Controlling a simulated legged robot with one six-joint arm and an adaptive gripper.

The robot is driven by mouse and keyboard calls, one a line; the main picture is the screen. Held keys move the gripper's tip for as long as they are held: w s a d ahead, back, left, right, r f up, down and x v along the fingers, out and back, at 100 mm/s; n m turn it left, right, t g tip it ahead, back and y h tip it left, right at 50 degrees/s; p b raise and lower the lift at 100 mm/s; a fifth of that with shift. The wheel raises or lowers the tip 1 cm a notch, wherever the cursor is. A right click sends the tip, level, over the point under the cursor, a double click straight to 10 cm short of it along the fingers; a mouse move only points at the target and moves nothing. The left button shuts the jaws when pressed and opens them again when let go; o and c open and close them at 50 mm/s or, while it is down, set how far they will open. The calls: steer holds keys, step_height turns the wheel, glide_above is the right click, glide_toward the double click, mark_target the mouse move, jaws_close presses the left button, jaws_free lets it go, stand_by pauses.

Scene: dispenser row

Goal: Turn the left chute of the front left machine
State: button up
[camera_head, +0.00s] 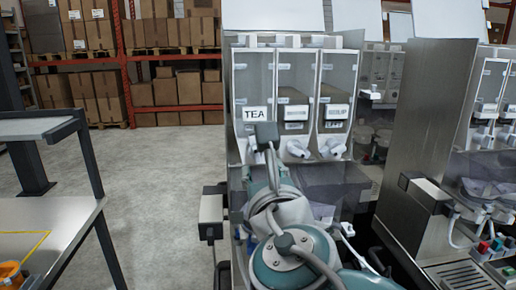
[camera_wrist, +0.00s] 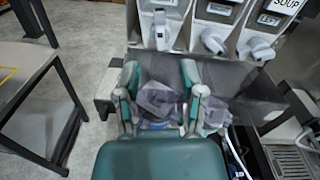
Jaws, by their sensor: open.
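The front left machine (camera_head: 232,110) has three clear dispensers side by side, the left one labelled TEA (camera_head: 256,114). In the wrist view its left chute (camera_wrist: 159,31) is a white spout hanging down, with the middle chute (camera_wrist: 212,41) and right chute (camera_wrist: 260,48) to its right. In the head view my arm mostly hides the left chute, while the middle chute (camera_head: 298,149) and right chute (camera_head: 332,148) show. My gripper (camera_wrist: 160,74) is open and empty. In the wrist picture its fingers appear below the left chute, apart from it.
A grey see-through bin (camera_wrist: 240,78) sits under the chutes, with crumpled grey pieces (camera_wrist: 158,100) inside. A second machine (camera_head: 425,120) stands at the right. A metal table (camera_head: 50,225) is at the left, with open floor (camera_head: 150,180) between. Shelves with boxes (camera_head: 175,90) stand behind.

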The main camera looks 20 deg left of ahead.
mark_target(255, 147)
steer(key=x, duration=0.8)
steer(key=shift+w+a+f, duration=0.1)
steer(key=shift+w+a, duration=0.1)
steer(key=shift+a, duration=0.05)
steer(key=shift+w+a, duration=0.15)
steer(key=shift+w, duration=0.3)
jaws_close()
